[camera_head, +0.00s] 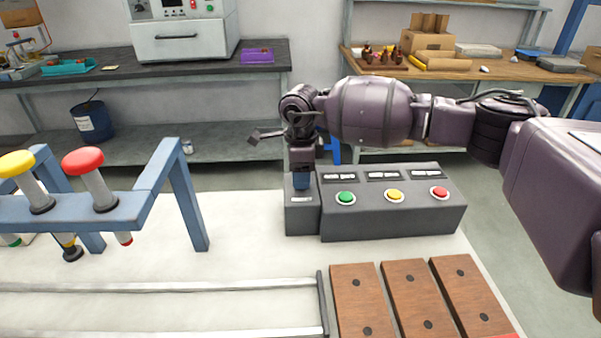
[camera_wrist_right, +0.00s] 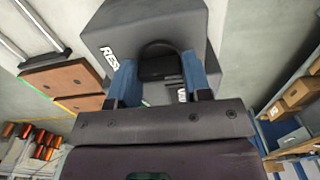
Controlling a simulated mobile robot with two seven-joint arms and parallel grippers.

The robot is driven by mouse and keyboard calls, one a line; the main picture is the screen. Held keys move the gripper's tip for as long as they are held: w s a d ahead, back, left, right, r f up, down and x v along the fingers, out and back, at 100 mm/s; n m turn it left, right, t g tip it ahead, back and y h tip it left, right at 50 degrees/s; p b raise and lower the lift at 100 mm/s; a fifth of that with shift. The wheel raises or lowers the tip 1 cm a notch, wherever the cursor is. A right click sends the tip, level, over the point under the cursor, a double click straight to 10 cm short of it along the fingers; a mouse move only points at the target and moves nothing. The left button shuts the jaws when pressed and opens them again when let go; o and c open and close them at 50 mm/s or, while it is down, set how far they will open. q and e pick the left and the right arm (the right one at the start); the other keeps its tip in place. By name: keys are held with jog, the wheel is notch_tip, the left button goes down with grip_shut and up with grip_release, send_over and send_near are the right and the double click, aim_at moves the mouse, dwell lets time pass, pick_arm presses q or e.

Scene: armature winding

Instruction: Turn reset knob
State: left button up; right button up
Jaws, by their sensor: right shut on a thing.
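The black reset knob (camera_wrist_right: 160,66) sits on a small grey box (camera_head: 301,222) at the left end of the button panel. Part of a white "RES…" label shows beside the knob in the right wrist view. My right gripper (camera_head: 301,182) comes down from above onto this box. In the right wrist view its blue fingers stand on either side of the knob, shut on it. In the head view the fingers hide the knob. My left gripper is not in view.
The grey panel (camera_head: 390,222) beside the box carries green, yellow and red buttons. Wooden blocks (camera_head: 410,295) lie in front of it. A blue frame (camera_head: 165,165) with red and yellow knobbed handles stands at left. The white table (camera_head: 255,255) between is largely clear.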

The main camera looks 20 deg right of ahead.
dwell(0.3)
jog(key=o, duration=0.9)
notch_tip(320, 180, up, 11)
jog(key=shift+f+p, duration=0.1)
jog(key=shift+p, duration=0.55)
